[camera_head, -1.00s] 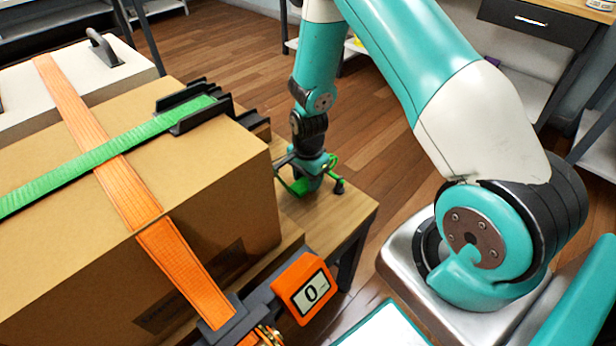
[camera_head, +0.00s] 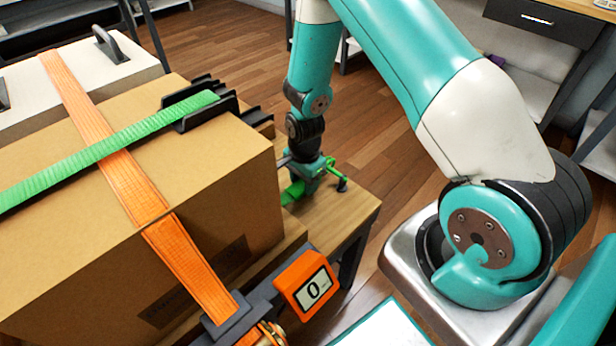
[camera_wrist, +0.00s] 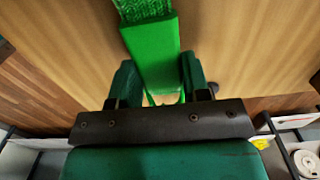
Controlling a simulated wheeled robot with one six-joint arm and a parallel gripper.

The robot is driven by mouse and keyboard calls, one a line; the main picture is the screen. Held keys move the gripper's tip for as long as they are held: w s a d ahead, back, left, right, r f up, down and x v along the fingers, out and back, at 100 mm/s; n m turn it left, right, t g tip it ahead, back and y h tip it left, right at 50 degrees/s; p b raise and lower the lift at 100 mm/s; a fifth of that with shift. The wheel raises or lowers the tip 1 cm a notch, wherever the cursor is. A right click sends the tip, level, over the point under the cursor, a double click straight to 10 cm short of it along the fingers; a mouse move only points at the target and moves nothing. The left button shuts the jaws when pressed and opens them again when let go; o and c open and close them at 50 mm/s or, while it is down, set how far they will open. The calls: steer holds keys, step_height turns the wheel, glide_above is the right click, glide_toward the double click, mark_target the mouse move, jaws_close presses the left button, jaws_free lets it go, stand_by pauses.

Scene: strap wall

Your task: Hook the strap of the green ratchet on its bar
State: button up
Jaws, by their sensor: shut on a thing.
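The green strap (camera_head: 100,150) runs across the top of the cardboard box and through a black guide (camera_head: 200,108) at its far right edge. My gripper (camera_head: 306,178) is low beside the box's right side, over the wooden table. In the wrist view the smooth green strap end (camera_wrist: 153,58) lies between my two dark green fingers (camera_wrist: 158,88), which are shut on it. The woven part of the strap leads away from it at the top. Thin green prongs show beyond my gripper. I cannot make out the green ratchet's body or its bar.
An orange strap (camera_head: 120,180) crosses under the green one and runs down to a dark buckle beside an orange display (camera_head: 310,284) reading 0. The cardboard box (camera_head: 225,175) stands close left of my gripper. The wooden table (camera_head: 335,215) is mostly bare there.

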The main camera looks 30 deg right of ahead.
steer(key=shift+s+a, duration=0.1)
steer(key=shift+a, duration=0.3)
steer(key=shift+a+f, duration=0.1)
steer(key=shift+a, duration=0.1)
stand_by(0.4)
steer(key=o, duration=1.1)
